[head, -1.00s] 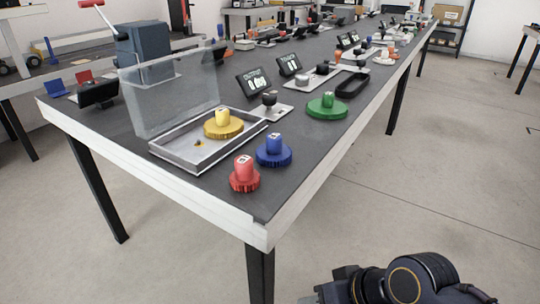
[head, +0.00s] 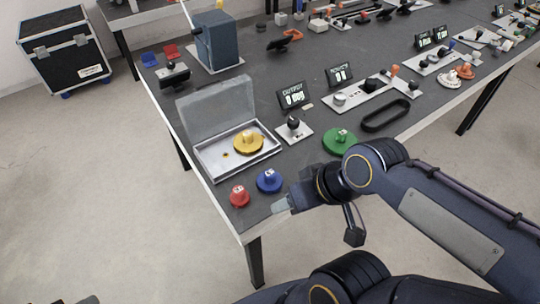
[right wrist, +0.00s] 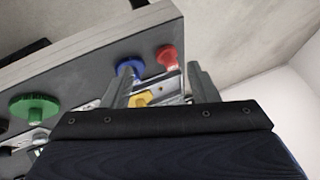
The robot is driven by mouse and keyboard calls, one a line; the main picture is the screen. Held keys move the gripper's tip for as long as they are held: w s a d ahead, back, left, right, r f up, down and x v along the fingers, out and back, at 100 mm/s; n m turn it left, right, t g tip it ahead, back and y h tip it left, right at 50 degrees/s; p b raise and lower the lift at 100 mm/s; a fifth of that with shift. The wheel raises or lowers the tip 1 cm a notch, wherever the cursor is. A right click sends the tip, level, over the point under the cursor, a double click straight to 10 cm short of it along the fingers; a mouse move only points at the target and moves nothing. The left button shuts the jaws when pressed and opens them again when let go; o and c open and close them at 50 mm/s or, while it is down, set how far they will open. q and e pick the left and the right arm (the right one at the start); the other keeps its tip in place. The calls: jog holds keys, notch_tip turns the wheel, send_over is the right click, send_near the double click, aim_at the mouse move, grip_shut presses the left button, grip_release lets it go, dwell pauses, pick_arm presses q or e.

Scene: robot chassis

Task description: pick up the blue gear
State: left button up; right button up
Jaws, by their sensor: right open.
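The blue gear (head: 268,181) stands upright on the dark table near its front corner, between the red gear (head: 239,196) and the green gear (head: 339,141). My right gripper (head: 284,204) is at the table's front edge, just to the lower right of the blue gear and apart from it. In the right wrist view the gripper (right wrist: 160,84) is open with nothing between its fingers; the blue gear (right wrist: 130,68) shows beyond the left finger. A yellow gear (head: 248,141) sits in the metal tray. My left gripper does not show.
The shallow metal tray (head: 207,165) with a raised clear lid (head: 216,108) stands behind the gears. A joystick plate (head: 293,131), two small displays (head: 293,96) and a black oval ring (head: 386,115) lie further right. The table's front edge is close to my arm.

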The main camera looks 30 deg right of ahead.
notch_tip(320, 180, up, 5)
jog(key=w+p, duration=0.2)
jog(key=p, duration=0.2)
jog(key=n+g+h, duration=0.3)
jog(key=n+g, duration=0.2)
send_over(269, 172)
notch_tip(269, 172, down, 9)
jog(key=shift+a+r, duration=0.1)
jog(key=shift+r, duration=0.1)
notch_tip(269, 172, down, 7)
jog(key=shift+s+f, duration=0.1)
jog(key=shift+f, duration=0.6)
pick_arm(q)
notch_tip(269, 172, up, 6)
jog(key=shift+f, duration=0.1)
pick_arm(e)
jog(key=shift+c, duration=0.4)
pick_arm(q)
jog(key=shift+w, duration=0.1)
pick_arm(e)
jog(key=c, duration=1)
